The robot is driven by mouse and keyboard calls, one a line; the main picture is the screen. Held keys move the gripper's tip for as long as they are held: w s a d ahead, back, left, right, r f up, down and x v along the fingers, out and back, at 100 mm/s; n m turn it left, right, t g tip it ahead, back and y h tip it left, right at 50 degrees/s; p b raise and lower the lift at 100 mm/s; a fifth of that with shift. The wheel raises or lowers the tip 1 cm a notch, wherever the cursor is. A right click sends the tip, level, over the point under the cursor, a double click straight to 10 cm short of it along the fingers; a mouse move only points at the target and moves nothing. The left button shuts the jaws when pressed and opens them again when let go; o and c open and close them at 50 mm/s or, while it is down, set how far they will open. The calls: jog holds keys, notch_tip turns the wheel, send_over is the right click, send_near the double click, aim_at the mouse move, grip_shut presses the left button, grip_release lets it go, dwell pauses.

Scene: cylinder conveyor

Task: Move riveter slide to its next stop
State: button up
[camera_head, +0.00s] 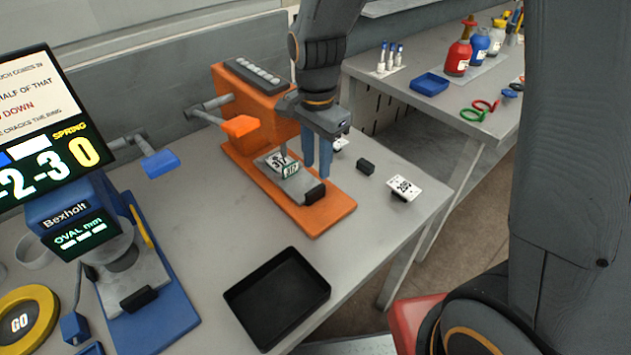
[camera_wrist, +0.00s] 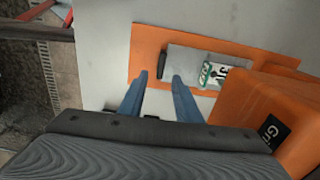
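The orange riveter (camera_head: 258,105) stands on an orange base on the table. Its grey slide plate (camera_head: 291,187) carries a white number card and a green-edged number card, and ends in a black handle (camera_head: 315,193) at the front. In the wrist view the handle (camera_wrist: 162,62) appears just beyond and between my fingertips, with the slide plate (camera_wrist: 187,67) to its right. My gripper (camera_head: 317,172) has two blue fingers pointing down, apart and empty. It hangs above the handle end of the slide; I cannot tell the exact gap.
A black tray (camera_head: 277,299) lies in front of the riveter. A back table holds bottles.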

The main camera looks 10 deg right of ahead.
aim_at(315, 189)
jog(key=shift+a+f, duration=0.15)
jog(key=shift+f, duration=0.35)
jog(key=shift+f+p, duration=0.95)
jog(key=shift+f, duration=2.45)
grip_shut()
jog(key=shift+w, duration=0.1)
